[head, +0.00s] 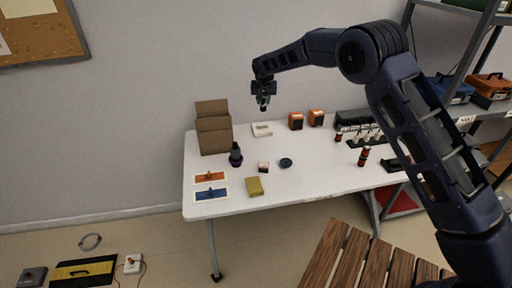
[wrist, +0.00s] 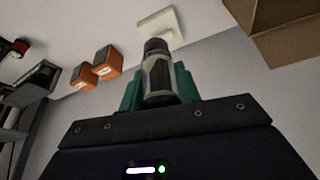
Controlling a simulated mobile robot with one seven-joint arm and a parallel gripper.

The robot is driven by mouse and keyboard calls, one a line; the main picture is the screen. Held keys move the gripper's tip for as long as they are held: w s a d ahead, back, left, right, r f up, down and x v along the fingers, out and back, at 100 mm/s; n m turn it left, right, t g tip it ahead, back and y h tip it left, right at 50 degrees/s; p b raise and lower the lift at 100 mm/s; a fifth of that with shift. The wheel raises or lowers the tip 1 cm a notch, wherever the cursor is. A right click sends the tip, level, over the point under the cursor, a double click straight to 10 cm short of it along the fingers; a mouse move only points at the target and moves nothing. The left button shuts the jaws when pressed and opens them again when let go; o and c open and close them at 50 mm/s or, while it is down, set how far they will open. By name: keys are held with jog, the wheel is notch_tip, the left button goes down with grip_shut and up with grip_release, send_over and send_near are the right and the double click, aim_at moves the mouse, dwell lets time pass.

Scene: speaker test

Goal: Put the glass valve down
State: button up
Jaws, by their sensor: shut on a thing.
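My gripper (head: 263,98) is raised above the back part of the white table, near the small white box. In the wrist view its teal fingers (wrist: 160,88) are shut on the glass valve (wrist: 158,72), a short cylinder with a pale, clear-looking middle and dark ends. The valve also shows small and dark below the fingers in the head view (head: 263,107). It is clear of the table (head: 318,181). Fine detail of the valve is too dark to tell.
A cardboard box (head: 214,135), a white box (head: 262,129) and two orange boxes (head: 296,121) stand at the back. A dark bottle-like thing (head: 236,156), a dark round dish (head: 286,162), a yellow block (head: 255,187) and orange and blue cards (head: 218,193) lie nearer.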

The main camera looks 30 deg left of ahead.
jog(key=shift+n, duration=0.4)
jog(key=s+f, duration=0.1)
jog(key=f, duration=0.5)
jog(key=s+a+f, duration=0.1)
jog(key=f, duration=0.6)
jog(key=s+a+f, duration=0.1)
jog(key=f, duration=0.6)
jog(key=shift+s, duration=0.25)
jog(key=o, duration=1)
jog(key=shift+f, duration=0.1)
jog(key=shift+c, duration=0.2)
jog(key=v, duration=1.2)
jog(key=shift+w+d, duration=0.1)
jog(key=shift+d, duration=0.05)
